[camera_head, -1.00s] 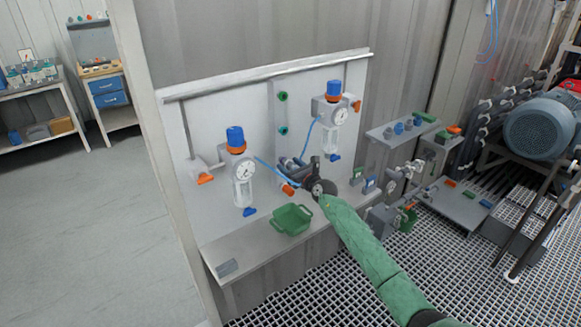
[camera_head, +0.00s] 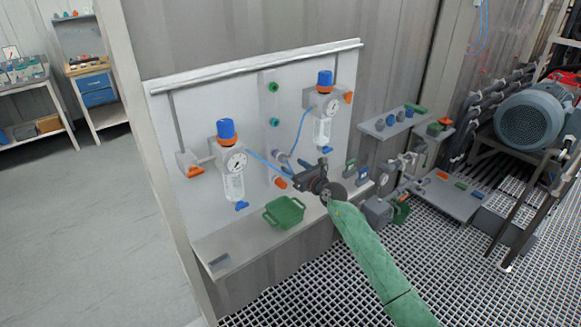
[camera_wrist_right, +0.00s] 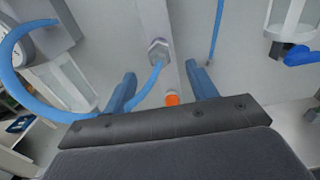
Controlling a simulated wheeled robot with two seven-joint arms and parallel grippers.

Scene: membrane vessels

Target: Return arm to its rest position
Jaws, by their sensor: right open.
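My right gripper (camera_head: 296,178) is in front of the white panel (camera_head: 190,110), above the shelf and to the right of the green basket. In the right wrist view its two blue fingers (camera_wrist_right: 163,90) are spread apart with nothing between them. Behind the gap are a metal fitting (camera_wrist_right: 159,50) with a blue hose and an orange part (camera_wrist_right: 172,99). My green-sleeved right arm reaches in from the lower right in the head view. My left gripper is not in view.
Two filter regulators with blue caps, one left (camera_head: 229,150) and one right (camera_head: 323,100), hang on the panel. A green basket (camera_head: 284,212) sits on the shelf (camera_head: 225,240). A grey side shelf (camera_head: 395,125) and a motor (camera_head: 530,122) stand to the right. Open floor is at left.

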